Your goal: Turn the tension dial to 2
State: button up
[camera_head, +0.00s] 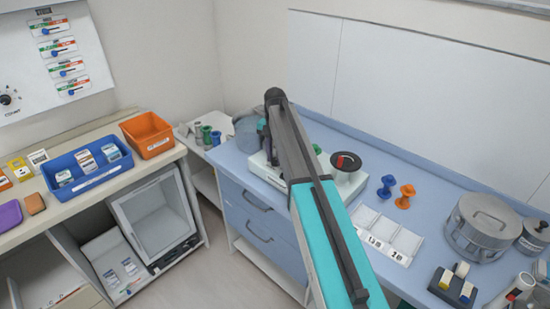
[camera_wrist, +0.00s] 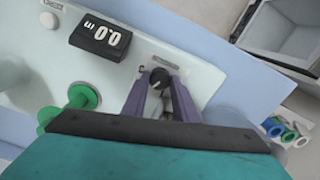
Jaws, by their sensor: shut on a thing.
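The tension dial (camera_wrist: 159,76) is a small black knob on the white winding machine (camera_wrist: 205,82) in the wrist view. My gripper (camera_wrist: 159,86) has one purple-grey finger on each side of the dial and is shut on it. The dial's scale marks are too small and partly covered, so I cannot read its setting. A black display (camera_wrist: 101,38) on the machine reads 0.0 m. A green spool (camera_wrist: 82,98) stands on the machine. In the head view my arm hides the dial and most of the machine (camera_head: 268,172).
Blue (camera_head: 387,183) and orange (camera_head: 405,196) spools, a white divided tray (camera_head: 378,222) and a grey metal drum (camera_head: 482,226) stand on the blue counter right of my arm. A blue bin (camera_head: 88,187) and an orange bin (camera_head: 147,136) sit on the left bench.

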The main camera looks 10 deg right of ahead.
aim_at(275, 159)
dwell(0.3)
jog(key=o, duration=1.1)
jog(key=shift+r, duration=0.1)
jog(key=shift+r+b, duration=2.1)
jog(key=shift+r, duration=4.7)
jog(key=shift+f, duration=0.1)
